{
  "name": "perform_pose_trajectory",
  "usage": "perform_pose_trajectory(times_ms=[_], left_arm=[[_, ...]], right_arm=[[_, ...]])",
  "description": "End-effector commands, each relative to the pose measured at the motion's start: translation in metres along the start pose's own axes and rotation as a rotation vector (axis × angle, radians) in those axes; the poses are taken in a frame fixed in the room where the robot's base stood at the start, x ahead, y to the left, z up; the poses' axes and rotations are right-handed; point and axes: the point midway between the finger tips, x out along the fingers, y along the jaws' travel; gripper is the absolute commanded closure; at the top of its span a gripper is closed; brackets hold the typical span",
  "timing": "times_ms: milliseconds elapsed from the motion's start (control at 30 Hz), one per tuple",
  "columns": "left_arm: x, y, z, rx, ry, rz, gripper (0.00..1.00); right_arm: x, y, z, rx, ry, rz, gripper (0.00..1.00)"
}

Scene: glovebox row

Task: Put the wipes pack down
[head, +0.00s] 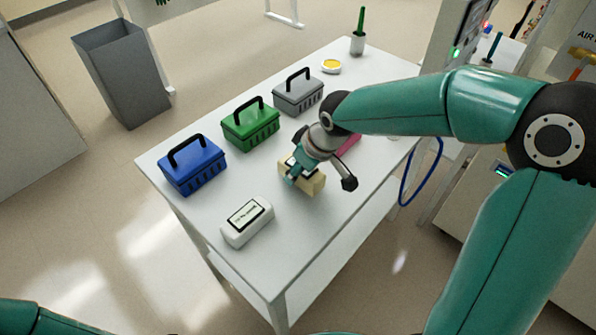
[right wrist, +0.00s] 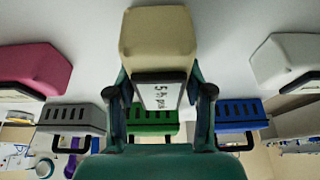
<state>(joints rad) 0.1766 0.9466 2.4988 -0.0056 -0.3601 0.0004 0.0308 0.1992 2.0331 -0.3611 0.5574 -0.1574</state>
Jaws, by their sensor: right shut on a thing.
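A beige pack (head: 315,184) with a dark-framed label is between the fingers of my right gripper (head: 319,177), near the middle of the white table. In the right wrist view the pack (right wrist: 157,40) fills the top centre, with a finger of the gripper (right wrist: 160,97) on each side, shut on it. I cannot tell whether its underside touches the table, nor read its label clearly. A white pack (head: 240,231) with a framed label lies at the table's near edge. A pink pack (head: 350,143) is partly hidden behind my right arm. My left gripper is out of view.
Blue (head: 194,172), green (head: 251,130) and grey (head: 297,97) handled boxes stand in a row along the table's left side. A yellow-topped dish (head: 331,65) and a cup (head: 357,46) are at the far end. The white tabletop (head: 300,225) is bare right of the white pack.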

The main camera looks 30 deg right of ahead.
Motion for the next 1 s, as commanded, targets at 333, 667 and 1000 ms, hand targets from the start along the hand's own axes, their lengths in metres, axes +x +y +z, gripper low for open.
perform_pose_trajectory(times_ms=[333, 667, 1000], left_arm=[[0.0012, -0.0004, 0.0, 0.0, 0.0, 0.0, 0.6], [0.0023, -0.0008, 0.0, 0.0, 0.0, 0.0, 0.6], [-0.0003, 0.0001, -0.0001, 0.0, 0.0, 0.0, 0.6]], right_arm=[[0.0055, 0.0005, 0.0021, 0.0, 0.002, 0.001, 0.89], [0.0067, 0.0003, 0.0029, 0.0, 0.001, 0.0, 0.23], [0.0006, 0.0005, 0.0015, 0.0, 0.003, 0.001, 0.23]])
